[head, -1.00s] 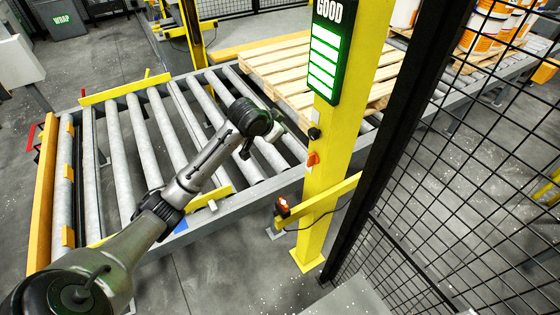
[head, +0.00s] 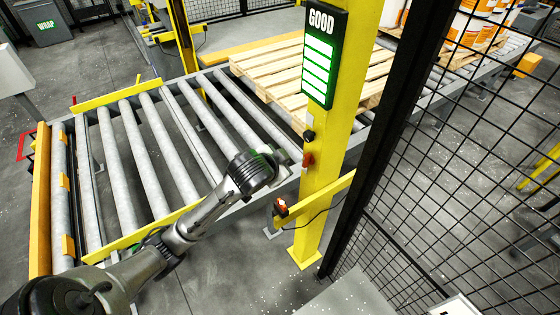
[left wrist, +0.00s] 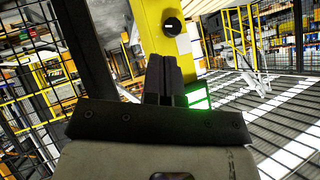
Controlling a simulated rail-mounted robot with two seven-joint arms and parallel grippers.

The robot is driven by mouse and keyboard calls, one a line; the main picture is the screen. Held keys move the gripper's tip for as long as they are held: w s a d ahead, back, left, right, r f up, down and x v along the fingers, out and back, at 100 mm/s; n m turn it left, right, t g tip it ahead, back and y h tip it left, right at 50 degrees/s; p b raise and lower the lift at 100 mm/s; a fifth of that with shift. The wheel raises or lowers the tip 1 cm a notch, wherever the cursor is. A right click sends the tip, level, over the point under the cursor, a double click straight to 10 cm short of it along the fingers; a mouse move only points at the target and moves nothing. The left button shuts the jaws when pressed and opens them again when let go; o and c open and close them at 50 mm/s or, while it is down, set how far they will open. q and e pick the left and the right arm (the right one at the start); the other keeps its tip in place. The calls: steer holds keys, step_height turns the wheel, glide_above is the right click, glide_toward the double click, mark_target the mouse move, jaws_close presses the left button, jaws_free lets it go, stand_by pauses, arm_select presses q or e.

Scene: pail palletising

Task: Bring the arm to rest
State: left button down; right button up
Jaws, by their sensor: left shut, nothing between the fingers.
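My left arm comes in from the lower left in the head view and reaches over the near edge of the roller conveyor (head: 130,150). Its wrist end is close to the yellow post (head: 318,190); the fingers cannot be made out there. In the left wrist view my left gripper (left wrist: 165,72) shows two dark fingers together, shut and empty. Behind them are the yellow post (left wrist: 172,42) and a bright green light panel (left wrist: 198,97). My right gripper is in neither view.
A lit GOOD sign (head: 319,55) hangs on the post. Black mesh fencing (head: 450,170) stands to its right. A wooden pallet (head: 280,78) lies on the conveyor behind, and orange-and-white pails (head: 470,30) stand farther back. Open floor (head: 225,270) lies in front.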

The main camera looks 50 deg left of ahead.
arm_select(q)
steer(key=shift+s+d, duration=0.1)
stand_by(0.3)
stand_by(0.3)
steer(key=s+d+f+g+h, duration=0.1)
steer(key=s+d+f+g, duration=0.1)
steer(key=s+d+f, duration=0.6)
steer(key=s+d+f+g+h, duration=0.1)
steer(key=s+d+f+g, duration=0.1)
steer(key=s+f, duration=0.65)
steer(key=s+d+f+g+h, duration=0.1)
steer(key=s+d+f+g, duration=0.3)
steer(key=s, duration=0.9)
step_height(320, 180, up, 16)
steer(key=w+t+p, duration=0.1)
steer(key=p, duration=1.5)
steer(key=shift+d+n+t, duration=0.3)
steer(key=shift+d, duration=0.05)
